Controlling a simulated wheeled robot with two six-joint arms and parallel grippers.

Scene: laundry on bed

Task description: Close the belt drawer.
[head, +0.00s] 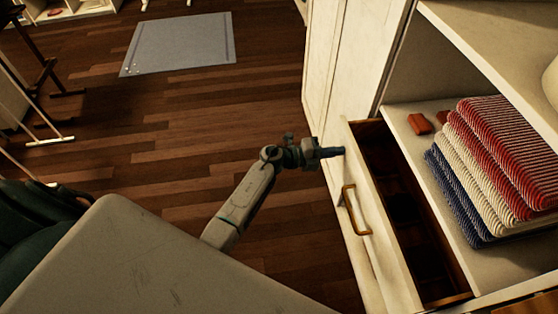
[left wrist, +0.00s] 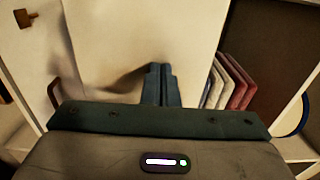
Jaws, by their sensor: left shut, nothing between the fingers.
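The belt drawer (head: 370,225) stands open from the white cabinet at the right of the head view, its dark interior showing from above. A brass handle (head: 354,210) is on its front. My left gripper (head: 340,152) is shut and empty, with its fingertips at the far upper end of the drawer front, beyond the handle. I cannot tell whether they touch it. In the left wrist view the shut fingers (left wrist: 160,85) point at a pale panel, and a handle (left wrist: 54,93) shows at the left. My right gripper is not in view.
Folded striped towels (head: 490,165) and a small red item (head: 420,124) lie on the shelf beside the drawer. A closed white cabinet door (head: 345,60) rises beyond it. A grey mat (head: 182,43) lies on the wooden floor, which is mostly clear.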

